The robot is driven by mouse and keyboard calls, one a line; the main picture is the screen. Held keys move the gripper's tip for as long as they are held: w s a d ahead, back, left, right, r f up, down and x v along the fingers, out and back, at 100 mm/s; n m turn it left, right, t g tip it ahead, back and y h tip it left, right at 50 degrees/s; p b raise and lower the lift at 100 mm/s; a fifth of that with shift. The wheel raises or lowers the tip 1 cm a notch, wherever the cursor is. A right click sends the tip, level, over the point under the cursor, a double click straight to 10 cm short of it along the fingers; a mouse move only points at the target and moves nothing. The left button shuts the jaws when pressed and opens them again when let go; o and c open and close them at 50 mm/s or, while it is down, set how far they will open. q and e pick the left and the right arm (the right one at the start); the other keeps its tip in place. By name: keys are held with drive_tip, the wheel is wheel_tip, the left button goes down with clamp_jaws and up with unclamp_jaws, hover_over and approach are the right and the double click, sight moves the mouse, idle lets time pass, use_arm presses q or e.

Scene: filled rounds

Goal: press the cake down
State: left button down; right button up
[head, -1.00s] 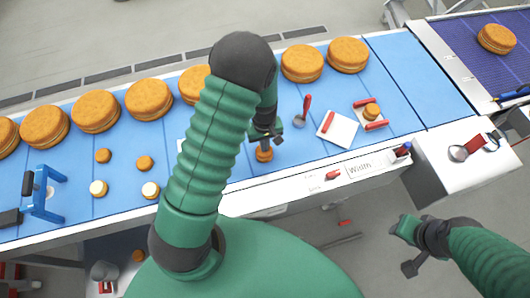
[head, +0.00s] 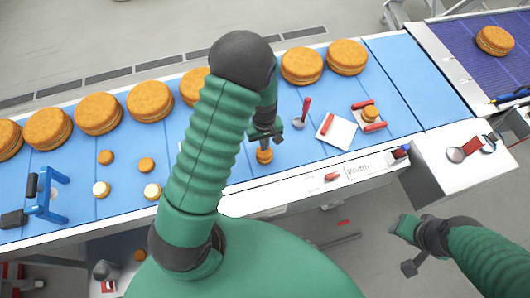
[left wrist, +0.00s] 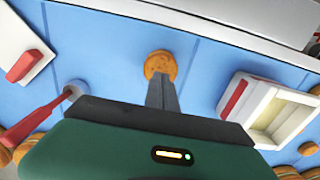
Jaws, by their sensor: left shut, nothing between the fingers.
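A small round golden cake (head: 264,156) stands on the blue belt (head: 235,172) in the middle of the head view. It also shows in the left wrist view (left wrist: 160,64), just beyond the fingertips. My left gripper (head: 266,139) points down over this cake. Its fingers (left wrist: 160,78) are shut together with nothing between them. The tips overlap the near edge of the cake in the wrist view; I cannot tell whether they touch it. My right arm (head: 470,245) hangs at the lower right, away from the belt, and its fingers are not clear.
Large round cakes (head: 150,101) line the far side of the belt. Several small rounds (head: 146,165) lie to the left near a blue frame tool (head: 46,197).

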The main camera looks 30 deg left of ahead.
use_arm(q)
wheel_tip(320, 180, up, 6)
drive_tip(key=p, duration=0.4)
idle(0.4)
drive_tip(key=s+d+m+t+b, duration=0.2)
drive_tip(key=s+d+m+b, duration=0.5)
drive_tip(key=b, duration=0.7)
drive_tip(key=s+f+m, duration=0.1)
drive_tip(key=s+m, duration=0.1)
drive_tip(key=shift+s+d+m+t+b, duration=0.2)
drive_tip(key=shift+m+t+b, duration=0.1)
drive_tip(key=shift+m+b, duration=0.1)
drive_tip(key=shift+d, duration=0.15)
